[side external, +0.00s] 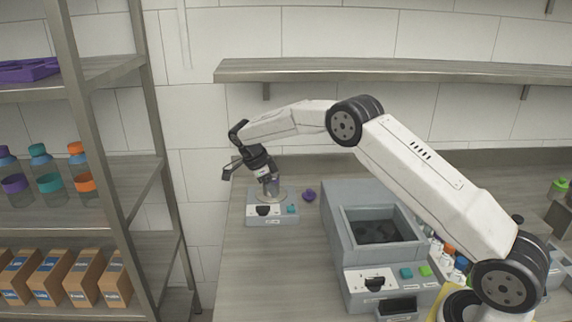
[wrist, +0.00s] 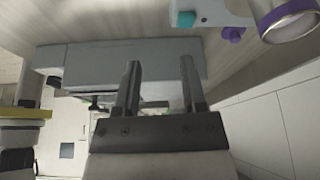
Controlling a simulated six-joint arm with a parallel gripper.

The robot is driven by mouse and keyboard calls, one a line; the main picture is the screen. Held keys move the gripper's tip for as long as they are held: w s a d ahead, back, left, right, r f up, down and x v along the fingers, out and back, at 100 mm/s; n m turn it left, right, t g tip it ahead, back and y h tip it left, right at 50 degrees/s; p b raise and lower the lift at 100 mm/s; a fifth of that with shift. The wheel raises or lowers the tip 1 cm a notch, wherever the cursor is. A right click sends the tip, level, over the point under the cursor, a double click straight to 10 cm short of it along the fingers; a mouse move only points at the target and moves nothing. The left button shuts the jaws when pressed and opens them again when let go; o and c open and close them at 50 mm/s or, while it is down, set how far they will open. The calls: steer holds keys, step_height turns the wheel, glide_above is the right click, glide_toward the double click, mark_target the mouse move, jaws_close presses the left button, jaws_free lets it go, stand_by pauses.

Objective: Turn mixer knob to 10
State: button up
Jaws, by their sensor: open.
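A small light-grey unit (side external: 272,221) stands on the counter in the side view, with a dark knob (side external: 263,210) and a teal button (side external: 291,209) on its front. A clear cup (side external: 270,190) stands on it. My gripper (side external: 268,176) is close by the cup, partly overlapping it; contact cannot be told. In the wrist view my gripper (wrist: 159,65) is open, with nothing between its fingers. The unit's edge (wrist: 213,11) and the purple-rimmed cup (wrist: 290,22) show at the top right there. The knob is not clearly seen in the wrist view.
A larger grey machine (side external: 345,230) with an open bin stands right of the small unit, with its own knob (side external: 374,283) and buttons. A shelf rack (side external: 110,160) holds bottles and boxes at left. A wall shelf (side external: 400,72) runs behind.

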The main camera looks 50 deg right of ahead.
steer(key=s+a+r, duration=0.1)
steer(key=s+r, duration=0.3)
steer(key=s, duration=0.5)
steer(key=shift+a, duration=0.2)
stand_by(0.3)
steer(key=shift+w+n, duration=0.1)
steer(key=shift+n, duration=0.2)
steer(key=w+d+f+n+t+y, duration=0.2)
steer(key=w+n, duration=0.3)
steer(key=n, duration=1.2)
steer(key=w+d+f+n+t+y, duration=0.3)
steer(key=w+d+n+y, duration=0.1)
steer(key=n, duration=1.4)
steer(key=shift+w+f+t+y, duration=0.3)
steer(key=shift+w+f+y, duration=0.1)
steer(key=shift+w, duration=0.45)
steer(key=shift+f, duration=0.1)
